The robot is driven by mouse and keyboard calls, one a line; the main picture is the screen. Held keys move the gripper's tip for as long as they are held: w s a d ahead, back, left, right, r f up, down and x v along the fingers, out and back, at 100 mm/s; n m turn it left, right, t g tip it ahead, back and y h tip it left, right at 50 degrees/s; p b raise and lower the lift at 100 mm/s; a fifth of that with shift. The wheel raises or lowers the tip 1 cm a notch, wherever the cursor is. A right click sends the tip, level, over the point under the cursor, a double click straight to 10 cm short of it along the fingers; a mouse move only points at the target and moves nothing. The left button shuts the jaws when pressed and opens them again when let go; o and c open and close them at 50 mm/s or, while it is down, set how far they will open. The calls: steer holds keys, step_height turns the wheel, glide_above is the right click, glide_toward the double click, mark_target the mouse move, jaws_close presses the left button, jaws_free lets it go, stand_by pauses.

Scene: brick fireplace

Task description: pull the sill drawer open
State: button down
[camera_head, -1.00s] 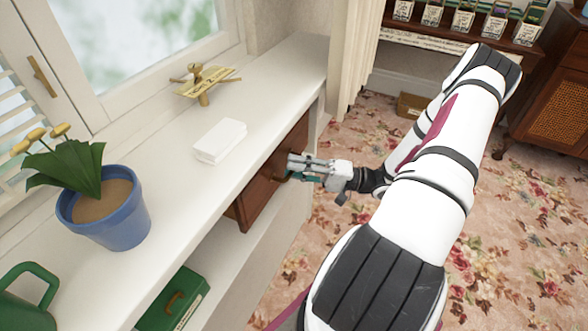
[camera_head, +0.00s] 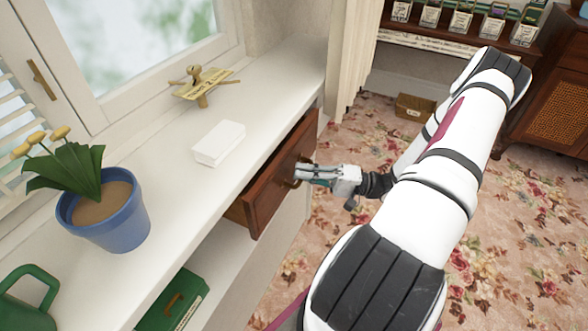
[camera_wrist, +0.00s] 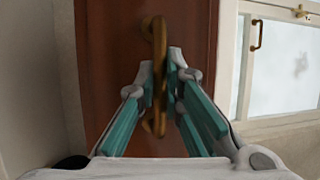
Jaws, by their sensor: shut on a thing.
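The sill drawer (camera_head: 272,190) has a dark reddish-brown wooden front and sits under the white window sill. It stands partly out, with its side showing at the near end. My gripper (camera_head: 299,174) is at the middle of the drawer front. In the wrist view the drawer front (camera_wrist: 105,60) fills the middle, with a curved brass handle (camera_wrist: 159,60) on it. My gripper's teal-padded fingers (camera_wrist: 162,85) are closed on either side of the handle, gripping it. In the head view the gripper hides most of the handle. The drawer's inside is mostly hidden by the sill.
The white sill (camera_head: 175,195) carries a blue plant pot (camera_head: 115,225), a white block (camera_head: 219,142), a brass stand with a tag (camera_head: 203,85) and a green watering can (camera_head: 30,300). A green box (camera_head: 178,300) is below. Flowered carpet (camera_head: 350,125) lies open to the right.

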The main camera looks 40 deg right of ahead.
steer(key=s+d, duration=0.3)
steer(key=s, duration=0.7)
steer(key=shift+d+p, duration=0.3)
steer(key=shift+d, duration=0.05)
steer(key=c, duration=1.7)
jaws_free()
steer(key=v, duration=1.2)
